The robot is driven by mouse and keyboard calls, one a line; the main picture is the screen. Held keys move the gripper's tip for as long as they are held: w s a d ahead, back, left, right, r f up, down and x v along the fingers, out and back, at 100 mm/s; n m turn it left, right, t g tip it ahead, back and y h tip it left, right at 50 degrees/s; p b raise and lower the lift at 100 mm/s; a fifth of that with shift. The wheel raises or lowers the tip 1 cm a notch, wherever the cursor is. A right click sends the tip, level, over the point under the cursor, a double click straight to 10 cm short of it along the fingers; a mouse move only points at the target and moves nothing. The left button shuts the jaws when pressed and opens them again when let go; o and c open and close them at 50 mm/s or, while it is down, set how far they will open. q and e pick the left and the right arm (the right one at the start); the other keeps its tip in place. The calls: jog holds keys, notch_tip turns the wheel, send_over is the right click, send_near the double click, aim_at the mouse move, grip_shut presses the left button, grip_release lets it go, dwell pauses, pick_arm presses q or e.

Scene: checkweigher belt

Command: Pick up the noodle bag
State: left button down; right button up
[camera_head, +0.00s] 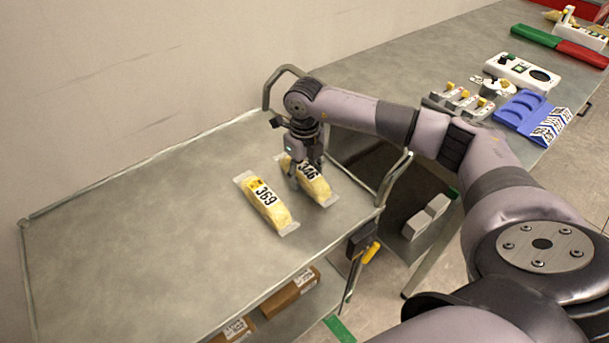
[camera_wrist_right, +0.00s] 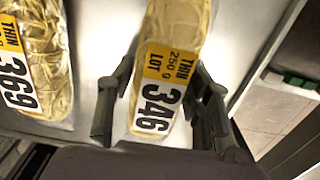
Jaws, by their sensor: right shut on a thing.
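Two noodle bags lie on the metal cart top. The bag marked 346 (camera_head: 316,187) is at the right, partly hidden behind my right gripper (camera_head: 307,178). It also shows in the right wrist view (camera_wrist_right: 172,50), with the right gripper's fingers (camera_wrist_right: 160,105) on either side of it near its label. My right gripper is shut on this bag. The bag marked 369 (camera_head: 264,202) lies just to its left, apart from the gripper; in the right wrist view it is at the left edge (camera_wrist_right: 35,60). My left gripper is not in view.
The cart (camera_head: 130,215) has a wide bare top to the left and a raised handle (camera_head: 393,180) at its right end. Brown boxes (camera_head: 290,292) sit on its lower shelf.

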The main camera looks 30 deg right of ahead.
jog(key=c, duration=0.7)
jog(key=shift+r, duration=0.15)
